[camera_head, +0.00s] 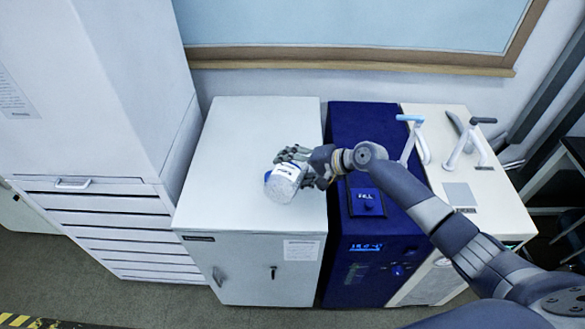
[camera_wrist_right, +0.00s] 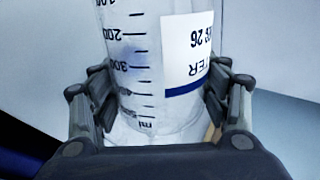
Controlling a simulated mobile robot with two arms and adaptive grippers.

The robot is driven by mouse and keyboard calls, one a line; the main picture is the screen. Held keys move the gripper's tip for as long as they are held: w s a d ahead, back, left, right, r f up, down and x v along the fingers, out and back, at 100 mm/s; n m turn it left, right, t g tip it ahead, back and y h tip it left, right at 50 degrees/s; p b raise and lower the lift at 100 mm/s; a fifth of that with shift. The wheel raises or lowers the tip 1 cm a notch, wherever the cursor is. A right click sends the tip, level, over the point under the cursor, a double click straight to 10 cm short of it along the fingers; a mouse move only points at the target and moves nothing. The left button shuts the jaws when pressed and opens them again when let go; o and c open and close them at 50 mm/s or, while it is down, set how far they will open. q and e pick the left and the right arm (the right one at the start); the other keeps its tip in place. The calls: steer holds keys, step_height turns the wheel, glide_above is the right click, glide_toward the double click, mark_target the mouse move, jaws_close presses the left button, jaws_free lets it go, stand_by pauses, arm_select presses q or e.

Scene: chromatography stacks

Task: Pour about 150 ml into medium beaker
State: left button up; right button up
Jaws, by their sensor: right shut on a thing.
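My right gripper (camera_head: 302,165) is shut on a clear graduated beaker (camera_head: 282,184) with a white label, held over the white cabinet top; the beaker looks tilted in the head view. In the right wrist view the beaker (camera_wrist_right: 135,70) sits between both fingers of the gripper (camera_wrist_right: 160,105). I cannot tell the liquid level. No second beaker can be made out in either view. My left gripper is not in view.
The white cabinet top (camera_head: 235,150) is otherwise bare. The blue unit with a FILL panel (camera_head: 366,202) stands right of it, then a cream unit with tap-like handles (camera_head: 470,190). A tall white drawer cabinet (camera_head: 110,215) stands at left.

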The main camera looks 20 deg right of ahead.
steer(key=shift+r, duration=0.1)
steer(key=shift+a+f+n+t+h, duration=0.1)
steer(key=shift+f+n+t+h, duration=0.4)
steer(key=shift+f+n+t, duration=0.15)
steer(key=shift+s+r+n+t+h+p, duration=0.1)
steer(key=shift+r+n+t+h+p, duration=0.3)
steer(key=shift+p, duration=0.55)
steer(key=shift+r+n+t+p, duration=0.1)
steer(key=shift+n+t+p, duration=0.35)
steer(key=shift+n+t, duration=0.25)
